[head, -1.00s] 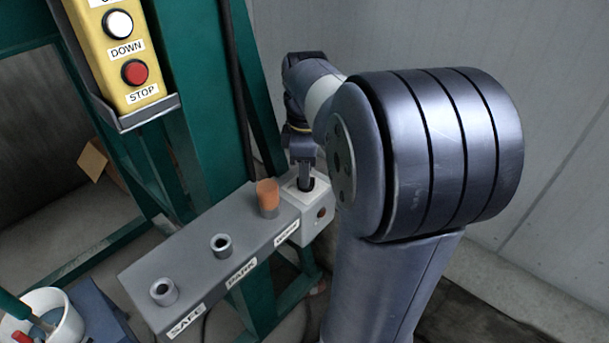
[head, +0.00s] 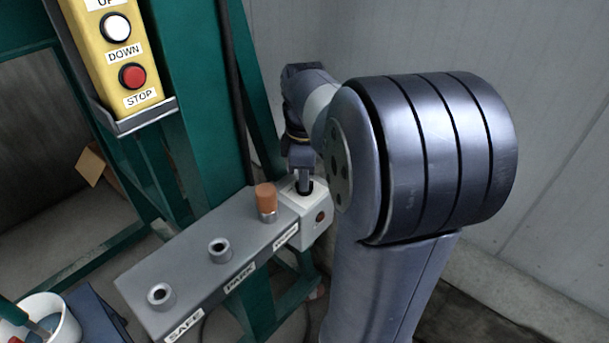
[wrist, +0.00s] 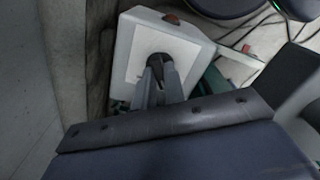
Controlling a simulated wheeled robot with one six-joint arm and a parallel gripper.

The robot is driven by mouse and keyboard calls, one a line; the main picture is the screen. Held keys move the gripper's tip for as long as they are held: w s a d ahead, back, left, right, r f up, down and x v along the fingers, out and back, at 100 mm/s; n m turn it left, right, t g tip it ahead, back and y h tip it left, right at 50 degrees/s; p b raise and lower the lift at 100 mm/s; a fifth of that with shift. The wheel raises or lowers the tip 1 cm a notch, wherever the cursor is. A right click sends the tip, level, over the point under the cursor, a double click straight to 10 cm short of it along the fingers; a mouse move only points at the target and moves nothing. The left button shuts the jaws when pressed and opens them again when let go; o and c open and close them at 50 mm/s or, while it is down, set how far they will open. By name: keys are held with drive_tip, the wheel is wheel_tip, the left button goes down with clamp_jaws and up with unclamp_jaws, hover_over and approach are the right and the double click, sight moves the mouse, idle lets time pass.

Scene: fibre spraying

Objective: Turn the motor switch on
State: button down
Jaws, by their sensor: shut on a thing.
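The motor switch is a small black knob (wrist: 160,66) on a white box (wrist: 136,44) in the wrist view.
An orange-topped plug (head: 266,200) stands in the socket beside the box. The grey shelf (head: 190,262) has two empty sockets, labelled SAFE and PARK. A yellow button panel (head: 108,50) hangs at upper left. A white pot (head: 52,318) stands at lower left.

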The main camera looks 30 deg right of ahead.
drive_tip(key=shift+r+m+p, duration=0.1)
drive_tip(key=shift+m+p, duration=0.2)
drive_tip(key=shift+p, duration=0.05)
drive_tip(key=shift+r+m+p, duration=0.1)
drive_tip(key=shift+m+p, duration=0.65)
drive_tip(key=shift+m, duration=0.25)
drive_tip(key=m+p, duration=0.2)
drive_tip(key=m, duration=0.2)
drive_tip(key=shift+m+p, duration=0.3)
drive_tip(key=shift+p, duration=0.05)
drive_tip(key=m+p, duration=0.2)
drive_tip(key=m, duration=0.2)
drive_tip(key=shift+m+p, duration=0.4)
drive_tip(key=shift+m, duration=1)
drive_tip(key=shift+f, duration=0.2)
drive_tip(key=c, duration=1.5)
unclamp_jaws()
